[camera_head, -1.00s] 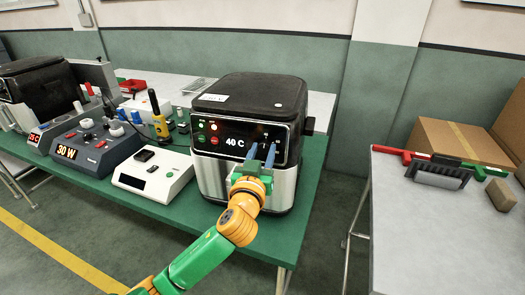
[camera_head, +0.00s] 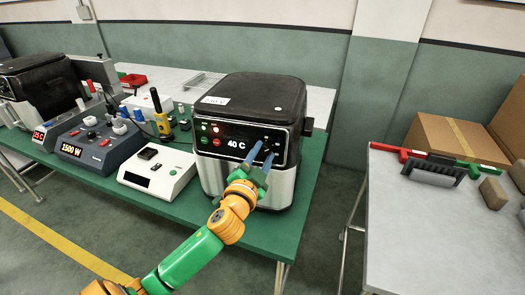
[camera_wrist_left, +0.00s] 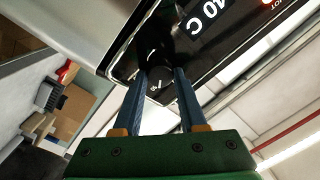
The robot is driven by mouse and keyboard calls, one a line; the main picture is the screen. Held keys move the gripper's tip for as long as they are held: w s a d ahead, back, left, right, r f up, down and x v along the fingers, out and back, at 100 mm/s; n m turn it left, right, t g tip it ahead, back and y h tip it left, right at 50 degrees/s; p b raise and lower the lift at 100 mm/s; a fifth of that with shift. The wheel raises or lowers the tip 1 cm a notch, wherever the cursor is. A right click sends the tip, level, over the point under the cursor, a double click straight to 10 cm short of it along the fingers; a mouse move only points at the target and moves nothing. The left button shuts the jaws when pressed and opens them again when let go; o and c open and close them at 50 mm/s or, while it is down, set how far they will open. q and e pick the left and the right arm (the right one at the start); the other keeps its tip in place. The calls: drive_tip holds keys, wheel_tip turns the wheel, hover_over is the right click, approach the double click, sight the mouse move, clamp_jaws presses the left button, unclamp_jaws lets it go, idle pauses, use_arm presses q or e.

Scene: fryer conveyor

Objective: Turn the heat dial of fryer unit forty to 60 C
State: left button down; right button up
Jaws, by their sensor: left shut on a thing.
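The fryer (camera_head: 250,105) is a black-topped box with a silver lower front, on the green table. Its display (camera_head: 236,144) reads 40 C; the display also shows rotated in the left wrist view (camera_wrist_left: 207,14). The dark heat dial (camera_wrist_left: 158,82) is on the black front panel, right of the display. My left gripper (camera_head: 264,152) reaches the panel from the front, its blue fingers tilted. In the left wrist view its fingertips (camera_wrist_left: 161,72) are on either side of the dial, shut on it. The fingers partly hide the dial in the head view. My right gripper is not in view.
Left of the fryer stand a white device (camera_head: 157,172), a blue-grey unit (camera_head: 100,146) reading 1500 W and a yellow-and-black tool (camera_head: 160,118). Floor shows between the tables.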

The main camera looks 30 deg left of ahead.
use_arm(q)
drive_tip(key=shift+m, duration=0.7)
drive_tip(key=shift+c, duration=2.3)
unclamp_jaws()
drive_tip(key=b+v, duration=0.1)
drive_tip(key=v, duration=0.6)
drive_tip(key=shift+a+f, duration=0.1)
